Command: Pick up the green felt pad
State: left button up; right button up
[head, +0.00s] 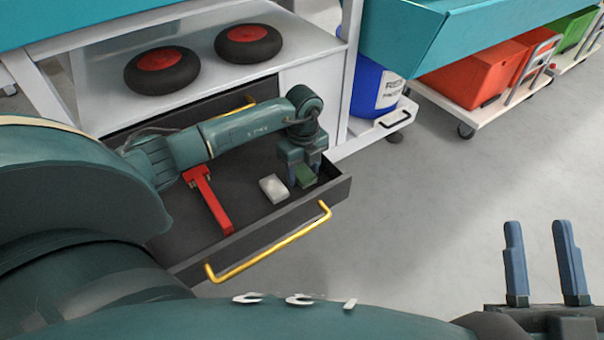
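The green felt pad (306,175) is a small dark green block at the right end of the open drawer (262,229). My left gripper (303,172) points down into the drawer with its blue fingers on either side of the pad. Whether the fingers press on the pad, or whether it is off the drawer floor, I cannot tell. My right gripper (545,265) is open and empty at the lower right, above the floor, away from the drawer.
A white block (273,188) lies in the drawer just left of the pad. A red tool (209,201) lies further left. The drawer has a yellow handle (270,250). Two black wheels with red hubs (162,70) lie on the shelf above.

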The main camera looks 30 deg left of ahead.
pick_arm(q)
jog(key=c, duration=0.7)
jog(key=shift+r, duration=0.15)
jog(key=shift+c, duration=0.2)
